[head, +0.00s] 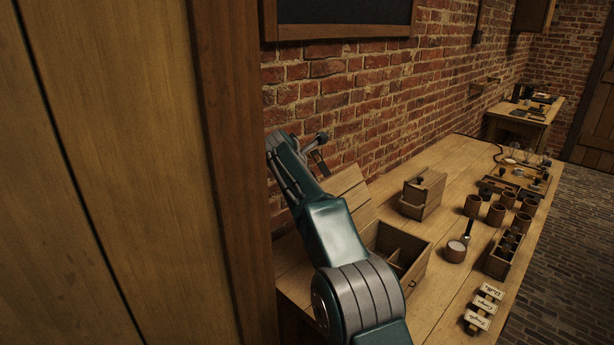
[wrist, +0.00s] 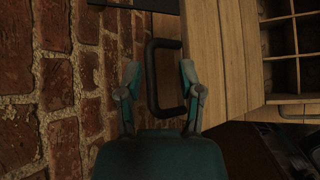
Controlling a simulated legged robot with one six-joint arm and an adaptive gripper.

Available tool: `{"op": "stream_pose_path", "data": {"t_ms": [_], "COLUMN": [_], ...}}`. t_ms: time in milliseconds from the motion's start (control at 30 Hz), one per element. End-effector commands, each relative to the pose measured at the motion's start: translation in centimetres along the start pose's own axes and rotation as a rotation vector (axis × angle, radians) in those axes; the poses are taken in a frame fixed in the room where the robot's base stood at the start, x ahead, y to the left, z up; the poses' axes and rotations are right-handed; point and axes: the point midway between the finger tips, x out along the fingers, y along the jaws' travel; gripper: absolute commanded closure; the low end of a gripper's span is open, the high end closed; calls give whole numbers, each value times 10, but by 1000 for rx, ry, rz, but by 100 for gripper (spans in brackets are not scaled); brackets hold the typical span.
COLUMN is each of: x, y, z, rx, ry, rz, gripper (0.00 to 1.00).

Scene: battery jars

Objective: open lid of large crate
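The large crate (head: 408,272) stands on the workbench, partly hidden behind my arm in the head view. Its inside with dividers shows, also at the right of the wrist view (wrist: 286,52). Its wooden lid (head: 350,186) stands raised and tilted back towards the brick wall; the wrist view shows the lid (wrist: 222,60) too. A dark U-shaped handle (wrist: 151,78) is on the lid. My gripper (wrist: 160,75) is open, with one finger on each side of the handle's outer bar. In the head view my gripper (head: 312,147) is beside the wall, near the lid's upper edge.
A smaller closed box (head: 423,194) with a dark knob stands behind the crate. Several brown jars (head: 473,206), a ladle-like cup (head: 457,250), a narrow rack (head: 502,255) and label cards (head: 484,308) are to the right. The brick wall (head: 350,100) is close behind my gripper.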

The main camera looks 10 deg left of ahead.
Motion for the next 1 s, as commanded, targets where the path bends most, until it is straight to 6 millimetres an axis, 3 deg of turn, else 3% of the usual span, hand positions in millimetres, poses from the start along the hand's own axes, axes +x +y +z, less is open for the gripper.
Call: {"op": "stream_pose_path", "data": {"t_ms": [500,700,1000], "x": [-95,-111,-112], "y": [-1,-2,-2], "z": [2,2,2], "rx": [1,1,3], "ry": [1,1,1], "rz": [2,-1,-1], "gripper": [52,52,52]}}
